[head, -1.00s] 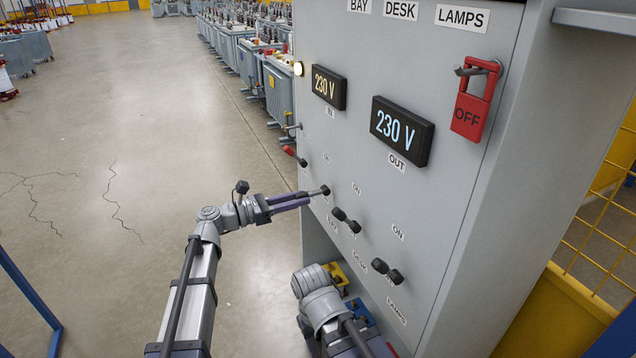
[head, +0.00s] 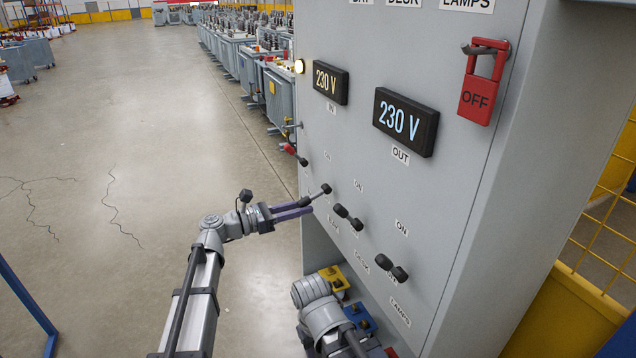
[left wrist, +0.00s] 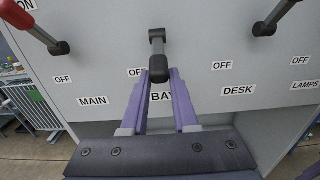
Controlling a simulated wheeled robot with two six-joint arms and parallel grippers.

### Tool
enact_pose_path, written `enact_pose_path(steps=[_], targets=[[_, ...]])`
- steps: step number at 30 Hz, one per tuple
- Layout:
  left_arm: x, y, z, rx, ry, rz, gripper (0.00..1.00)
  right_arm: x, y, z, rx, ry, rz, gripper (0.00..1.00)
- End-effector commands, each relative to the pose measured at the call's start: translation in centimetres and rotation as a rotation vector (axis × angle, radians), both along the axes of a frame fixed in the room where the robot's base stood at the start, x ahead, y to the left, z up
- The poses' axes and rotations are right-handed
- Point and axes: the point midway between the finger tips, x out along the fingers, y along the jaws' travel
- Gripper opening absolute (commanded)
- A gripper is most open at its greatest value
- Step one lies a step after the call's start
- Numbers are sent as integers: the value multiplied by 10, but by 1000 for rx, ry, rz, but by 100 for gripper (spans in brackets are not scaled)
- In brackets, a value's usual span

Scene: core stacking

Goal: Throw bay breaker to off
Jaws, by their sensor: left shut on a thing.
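The bay breaker (head: 326,188) is a short dark lever on the grey panel's lower part. My left gripper (head: 309,206) is shut on this end. In the left wrist view the purple fingertips (left wrist: 159,76) lie on either side of it. My right gripper cannot be made out; only part of my right arm shows low in the head view.
The desk breaker (head: 348,217) and lamps breaker (head: 392,268) sit to the right. A red-handled main lever (head: 295,153) is further left. A red OFF padlock (head: 478,99) hangs at the upper right. Two displays (head: 330,82) (head: 405,122) read 230 V. Open floor lies left.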

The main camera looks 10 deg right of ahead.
Motion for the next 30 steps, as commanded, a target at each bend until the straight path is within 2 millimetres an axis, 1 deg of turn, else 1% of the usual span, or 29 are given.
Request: enact_pose_path(steps=[1,12,24,30], targets=[[0,-4,-4,4,0,-4,0,0,0,-3,0,0,0,50],[1,-4,-3,0,0,-3,0,0,0,-3,0,0,0,50],[5,-16,-21,1,0,-4,0,0,0,-21,0,0,0,50],[5,-16,-20,2,1,-3,0,0,0,-20,0,0,0,50]])
